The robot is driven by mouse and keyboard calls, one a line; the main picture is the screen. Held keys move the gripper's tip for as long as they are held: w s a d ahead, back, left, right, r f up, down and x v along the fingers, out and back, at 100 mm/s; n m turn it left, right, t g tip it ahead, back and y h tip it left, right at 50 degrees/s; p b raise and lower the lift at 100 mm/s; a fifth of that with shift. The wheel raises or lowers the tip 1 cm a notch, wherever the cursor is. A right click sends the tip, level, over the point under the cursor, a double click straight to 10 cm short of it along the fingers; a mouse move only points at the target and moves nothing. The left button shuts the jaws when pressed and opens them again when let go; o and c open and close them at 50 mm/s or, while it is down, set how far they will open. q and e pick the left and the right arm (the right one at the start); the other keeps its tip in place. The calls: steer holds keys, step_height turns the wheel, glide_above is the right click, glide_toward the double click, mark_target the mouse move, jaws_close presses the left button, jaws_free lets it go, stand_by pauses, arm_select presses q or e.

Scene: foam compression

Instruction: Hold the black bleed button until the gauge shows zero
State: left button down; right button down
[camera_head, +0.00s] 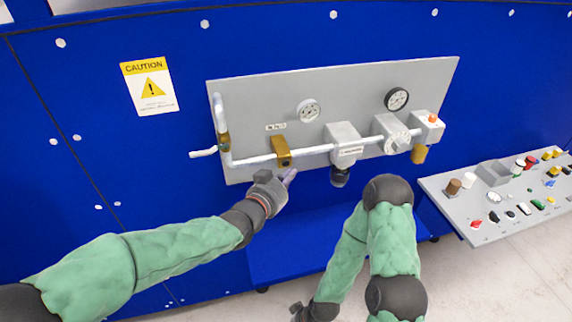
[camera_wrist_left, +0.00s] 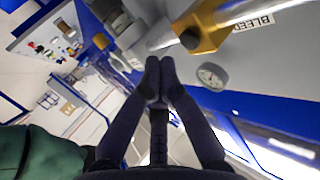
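The brass bleed block (camera_head: 281,150) sits on the pipe of the grey panel, under a small label. In the left wrist view the label reads "BLEED" (camera_wrist_left: 253,22), and the black button (camera_wrist_left: 190,39) shows on the brass block (camera_wrist_left: 208,22). A white-faced gauge (camera_head: 309,110) is above and right of the block; a dark-rimmed gauge (camera_head: 397,99) is further right. Their needles are too small to read. My left gripper (camera_head: 289,176) is just below the block; its fingertips (camera_wrist_left: 160,62) are together, empty, and appear apart from the button. My right gripper (camera_head: 302,312) is low at the bottom edge.
The grey panel (camera_head: 250,95) is mounted on a blue wall, with a regulator (camera_head: 343,145) and valve parts right of the block. A control board (camera_head: 450,205) with several buttons stands at the right.

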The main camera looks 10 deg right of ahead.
arm_select(q)
steer(key=s, duration=0.4)
stand_by(0.5)
steer(key=a+f+n+g+y, duration=0.1)
steer(key=a+f+n+y, duration=0.1)
steer(key=a+f, duration=0.5)
steer(key=a+f+n+g+y, duration=0.2)
steer(key=f, duration=0.9)
steer(key=a+f+n+g+y, duration=0.15)
steer(key=a+f, duration=0.35)
steer(key=f, duration=0.5)
steer(key=s+a+f+n+g, duration=0.3)
steer(key=s+a+f+n, duration=0.1)
steer(key=s+f, duration=0.5)
steer(key=s+a+f+n+g+y, duration=0.1)
steer(key=s+a+f+n+g, duration=0.2)
steer(key=s+a+f, duration=0.3)
steer(key=s+f+n, duration=0.1)
steer(key=s+f, duration=0.2)
steer(key=s, duration=0.2)
steer(key=shift+s+f, duration=0.15)
steer(key=shift+s, duration=0.1)
steer(key=shift+d+g, duration=0.15)
steer(key=shift+g, duration=0.1)
